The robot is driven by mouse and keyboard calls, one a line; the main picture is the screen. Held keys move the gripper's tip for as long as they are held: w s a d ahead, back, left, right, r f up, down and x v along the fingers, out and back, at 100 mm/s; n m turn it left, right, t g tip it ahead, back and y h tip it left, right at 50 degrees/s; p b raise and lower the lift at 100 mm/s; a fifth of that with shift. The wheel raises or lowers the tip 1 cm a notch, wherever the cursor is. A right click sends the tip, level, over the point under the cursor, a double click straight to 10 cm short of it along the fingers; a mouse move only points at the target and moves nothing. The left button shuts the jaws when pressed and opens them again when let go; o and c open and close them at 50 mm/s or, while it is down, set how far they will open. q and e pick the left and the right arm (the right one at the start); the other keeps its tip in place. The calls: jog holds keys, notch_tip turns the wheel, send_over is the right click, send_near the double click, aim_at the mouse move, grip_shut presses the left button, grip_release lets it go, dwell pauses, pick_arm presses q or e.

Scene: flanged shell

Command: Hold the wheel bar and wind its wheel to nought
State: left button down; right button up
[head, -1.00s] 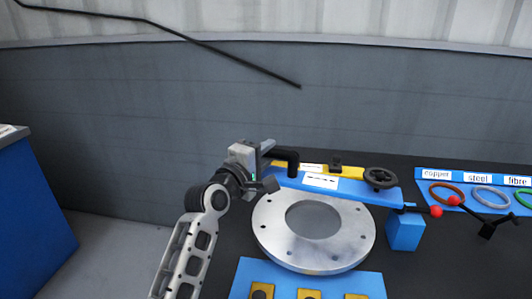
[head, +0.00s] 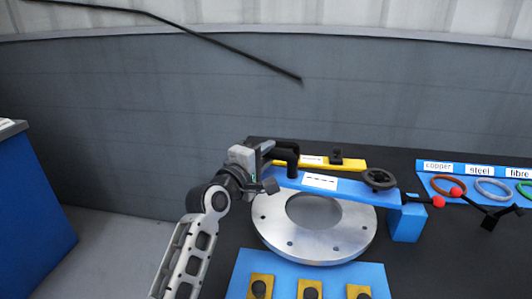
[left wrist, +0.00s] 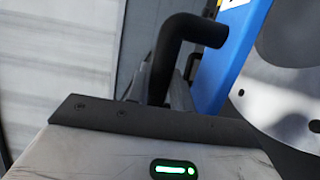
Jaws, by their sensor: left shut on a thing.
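The wheel bar (head: 345,188) is a long blue bar with a white marked label (head: 320,181). It spans the far part of the silver flange in the head view. A black handwheel (head: 379,180) sits near its right end. A bent black handle (head: 287,149) rises at its left end and also shows in the left wrist view (left wrist: 183,48). My left gripper (head: 268,170) is shut on this handle; its fingertips are largely hidden. The label marks are too small to read. My right gripper is not in view.
The silver flange (head: 283,242) lies on the dark table. A yellow bar (head: 345,163) lies behind. A blue block (head: 406,226) and red-tipped levers (head: 490,211) stand at right, near coloured rings. A blue tray (head: 243,272) with yellow pieces lies in front.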

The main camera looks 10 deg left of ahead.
aim_at(266, 173)
pick_arm(q)
jog(key=shift+f+b, duration=0.3)
jog(key=shift+f, duration=0.05)
jog(key=shift+f+b, duration=0.5)
jog(key=shift+f, duration=0.25)
jog(key=shift+f+b, duration=0.4)
jog(key=shift+f, duration=0.2)
jog(key=shift+f+b, duration=0.4)
jog(key=shift+f, duration=0.2)
jog(key=shift+f+b, duration=0.4)
jog(key=shift+f, duration=0.5)
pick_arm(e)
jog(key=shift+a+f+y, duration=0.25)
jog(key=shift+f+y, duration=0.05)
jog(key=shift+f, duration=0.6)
